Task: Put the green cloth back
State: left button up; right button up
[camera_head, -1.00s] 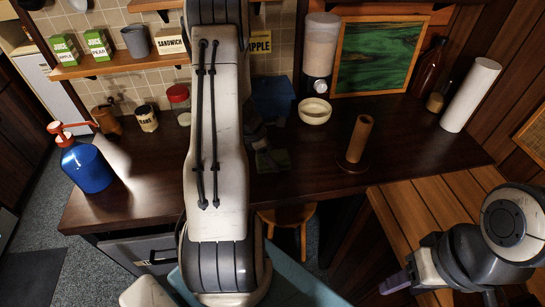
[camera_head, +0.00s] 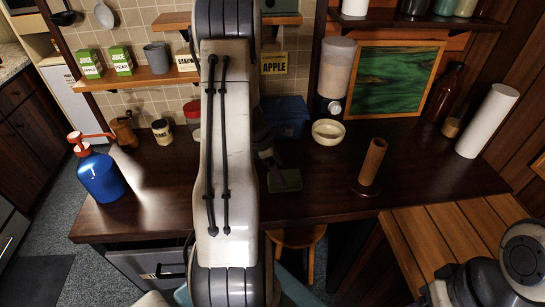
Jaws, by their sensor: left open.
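The green cloth (camera_head: 286,181) lies as a small dark green patch on the dark wooden counter, just right of my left arm. My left gripper (camera_head: 271,163) is a dark shape mostly hidden behind my white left arm link. It is open, just behind and above the cloth; a touch cannot be made out. My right gripper (camera_head: 432,294) shows only in part at the bottom right, over the slatted wooden surface, far from the cloth. Its jaws cannot be made out.
A cream bowl (camera_head: 328,132), a blue box (camera_head: 288,118) and an upright brown roll holder (camera_head: 372,163) stand near the cloth. A blue pump bottle (camera_head: 101,178) is at the left. A white paper roll (camera_head: 487,121) stands at the right. The front counter is clear.

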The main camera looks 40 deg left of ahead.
pick_arm(q)
jog(key=v, duration=0.8)
jog(key=s+d+r+m+g, duration=0.1)
jog(key=d+r+m+g, duration=0.15)
jog(key=d+m, duration=0.8)
jog(key=d+r+m+g, duration=0.1)
jog(key=d+r+m, duration=0.4)
jog(key=d, duration=1)
jog(key=s+d+m+y, duration=0.1)
jog(key=s+d+m, duration=0.4)
jog(key=s+m, duration=0.3)
jog(key=s+d+m+y, duration=0.1)
jog(key=s+d+m, duration=0.5)
jog(key=m, duration=0.6)
jog(key=shift+s+d+r, duration=0.3)
jog(key=shift+s+r, duration=0.2)
jog(key=shift+s, duration=0.75)
jog(key=shift+f+b, duration=0.1)
jog(key=shift+b, duration=0.25)
jog(key=shift+f+b, duration=0.9)
